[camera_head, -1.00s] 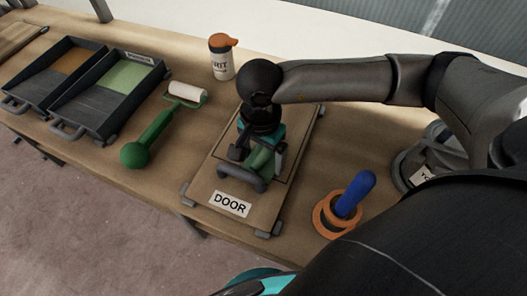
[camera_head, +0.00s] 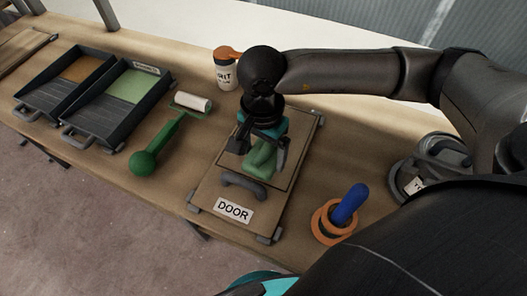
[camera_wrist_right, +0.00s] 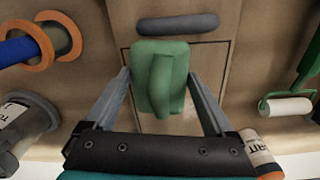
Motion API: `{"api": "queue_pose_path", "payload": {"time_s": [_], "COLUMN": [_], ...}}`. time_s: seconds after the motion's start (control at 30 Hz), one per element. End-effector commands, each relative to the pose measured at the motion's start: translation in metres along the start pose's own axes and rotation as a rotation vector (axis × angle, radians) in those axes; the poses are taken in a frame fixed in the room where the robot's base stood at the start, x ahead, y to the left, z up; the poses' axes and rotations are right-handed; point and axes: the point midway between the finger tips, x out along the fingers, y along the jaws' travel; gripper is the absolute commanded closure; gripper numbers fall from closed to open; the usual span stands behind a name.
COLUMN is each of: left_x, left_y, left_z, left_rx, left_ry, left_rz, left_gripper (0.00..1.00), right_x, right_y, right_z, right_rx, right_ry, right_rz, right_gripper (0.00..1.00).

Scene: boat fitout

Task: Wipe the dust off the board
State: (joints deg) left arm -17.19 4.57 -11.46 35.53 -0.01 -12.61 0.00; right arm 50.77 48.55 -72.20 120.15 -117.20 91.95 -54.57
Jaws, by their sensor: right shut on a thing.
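The board (camera_head: 207,190) is a brown panel with a "DOOR" label, a grey handle (camera_head: 243,183) and an inset outline; it lies on the bench. My right gripper (camera_head: 264,150) is over the inset area, shut on a green wiping block (camera_head: 262,160) with a raised grip. In the right wrist view the block (camera_wrist_right: 146,72) sits between the fingers, close to the grey handle (camera_wrist_right: 177,24). Whether the block touches the board is hard to tell. Dust cannot be made out clearly. My left gripper is not in view.
A green-handled roller (camera_head: 160,145) and two dark trays, one with green paint (camera_head: 128,87), one orange (camera_head: 84,68), lie left. A jar labelled "GRIT" (camera_head: 225,75) stands behind. A blue-handled tool in an orange ring (camera_head: 333,222) and a grey can (camera_head: 425,165) are right.

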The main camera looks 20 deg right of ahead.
Motion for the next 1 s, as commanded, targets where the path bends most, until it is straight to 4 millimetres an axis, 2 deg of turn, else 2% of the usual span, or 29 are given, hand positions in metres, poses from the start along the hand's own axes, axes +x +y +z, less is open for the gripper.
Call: {"api": "queue_pose_path", "payload": {"time_s": [0.17,0.53,1.0], "left_x": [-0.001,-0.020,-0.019], "left_y": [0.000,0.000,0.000], "left_z": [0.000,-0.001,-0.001], "left_rx": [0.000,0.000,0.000], "left_ry": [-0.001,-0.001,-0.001], "left_rz": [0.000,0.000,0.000], "left_gripper": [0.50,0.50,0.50], "right_x": [-0.002,-0.030,-0.029], "right_y": [0.000,0.000,0.000], "right_z": [-0.001,-0.001,-0.001], "right_rx": [0.001,0.002,0.002], "right_ry": [0.002,0.002,0.003], "right_rz": [0.000,0.000,0.000], "right_gripper": [0.56,0.56,0.56]}}
